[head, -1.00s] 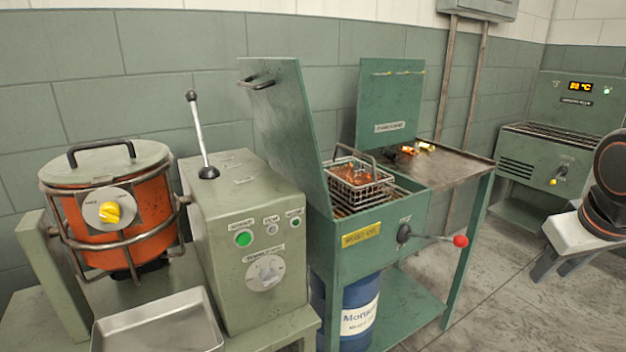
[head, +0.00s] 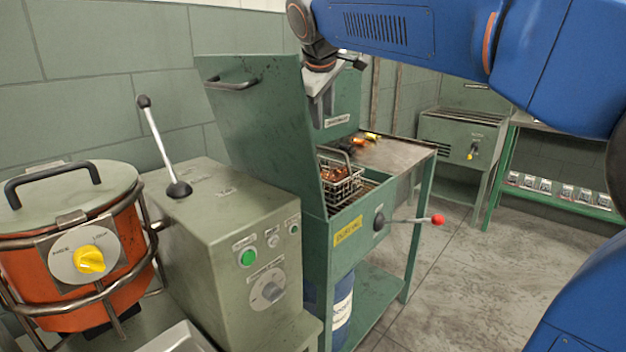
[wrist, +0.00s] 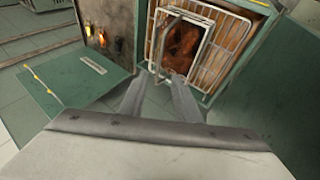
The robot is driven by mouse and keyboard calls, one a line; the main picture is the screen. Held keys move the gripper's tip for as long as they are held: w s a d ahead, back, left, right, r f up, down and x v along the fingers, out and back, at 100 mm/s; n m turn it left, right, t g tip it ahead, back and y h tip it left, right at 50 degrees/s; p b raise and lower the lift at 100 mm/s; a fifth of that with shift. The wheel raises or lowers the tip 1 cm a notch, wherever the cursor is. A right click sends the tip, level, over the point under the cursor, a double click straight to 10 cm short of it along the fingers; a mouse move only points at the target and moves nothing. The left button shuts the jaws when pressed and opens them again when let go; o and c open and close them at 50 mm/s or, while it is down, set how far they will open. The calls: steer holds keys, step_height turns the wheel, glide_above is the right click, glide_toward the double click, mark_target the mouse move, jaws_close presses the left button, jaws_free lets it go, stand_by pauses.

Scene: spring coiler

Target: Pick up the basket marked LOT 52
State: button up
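A wire basket (head: 341,182) holding brown-orange contents sits on the grate of the green quench-like station. It also shows in the wrist view (wrist: 186,48), with its metal handle raised. I cannot read a LOT 52 mark on it. My gripper (head: 321,110) hangs above the station, behind the raised green lid in the head view.
The raised green lid (head: 255,125) stands left of the basket. A lever with a red knob (head: 437,219) sticks out in front. Small glowing pieces (head: 370,138) lie on the side table (head: 395,154). An orange pot (head: 70,250) and a control box (head: 230,230) stand at left.

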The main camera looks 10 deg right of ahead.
glide_toward(323, 148)
steer(key=x, duration=0.5)
steer(key=shift+d, duration=0.2)
steer(key=shift+w+x, duration=0.25)
steer(key=shift+x, duration=2.55)
steer(key=shift+a+r, duration=0.2)
jaws_close()
